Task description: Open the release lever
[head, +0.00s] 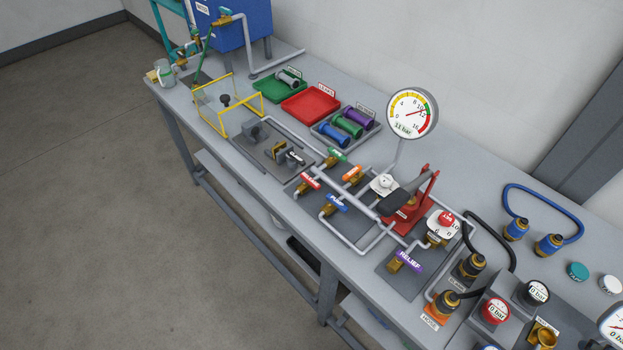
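No label reading "release" can be made out in the head view, so I cannot tell which lever is the release lever. A purple lever handle (408,261) that appears to read RELIEF sits on a brass valve near the bench's front edge. A blue lever handle (337,203), a red one (310,181), an orange one (352,174) and a green one (338,155) sit on brass valves in the grey pipework. Whether each valve is open or shut is too small to tell. My gripper is not in view.
A large round gauge (412,114) reading about 11 bar stands behind a red hand pump (407,212) with a dark handle. A yellow-framed clear guard (228,106), a green tray (278,87) and a red tray (310,106) are farther left. Hoses and fittings crowd the right. The floor in front is clear.

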